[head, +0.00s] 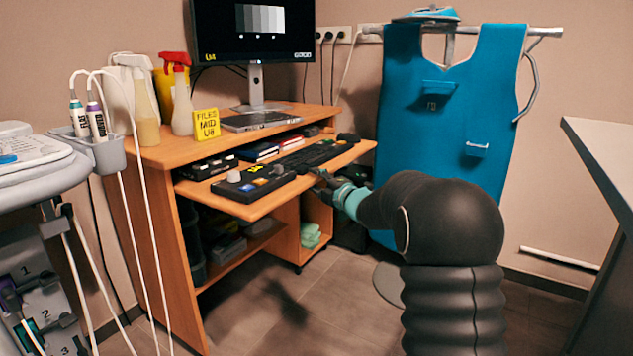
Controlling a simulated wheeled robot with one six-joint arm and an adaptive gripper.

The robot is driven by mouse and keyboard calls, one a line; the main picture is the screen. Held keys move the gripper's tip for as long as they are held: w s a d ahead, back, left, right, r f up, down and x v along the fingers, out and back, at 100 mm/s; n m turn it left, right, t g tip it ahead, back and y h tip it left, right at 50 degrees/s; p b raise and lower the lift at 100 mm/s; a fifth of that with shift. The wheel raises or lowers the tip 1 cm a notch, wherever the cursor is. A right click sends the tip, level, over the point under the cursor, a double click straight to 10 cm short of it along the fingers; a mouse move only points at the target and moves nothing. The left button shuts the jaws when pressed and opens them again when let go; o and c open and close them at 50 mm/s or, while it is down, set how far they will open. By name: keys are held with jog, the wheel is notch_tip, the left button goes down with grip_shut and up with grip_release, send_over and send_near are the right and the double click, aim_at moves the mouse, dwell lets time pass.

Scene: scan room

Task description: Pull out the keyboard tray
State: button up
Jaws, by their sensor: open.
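The keyboard tray (259,208) is a wooden shelf under the desk top (165,153). It sticks out past the desk's front edge, and a dark keyboard (318,155) and a control panel with knobs (252,184) lie on it. My arm reaches in from the lower right. My gripper (322,184) is open at the tray's front edge, right of its middle. The fingertips are small and dark here, so I cannot tell whether they touch the edge. Part of the tray's underside near the gripper is hidden.
A blue apron (446,110) hangs on a stand behind my arm. An ultrasound cart (40,165) is at left, a grey counter (606,150) at right. Floor before the desk is clear.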

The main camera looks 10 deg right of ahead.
jog(key=v, duration=1.1)
jog(key=shift+s, duration=0.25)
jog(key=shift+d+r, duration=0.1)
jog(key=shift+d, duration=0.05)
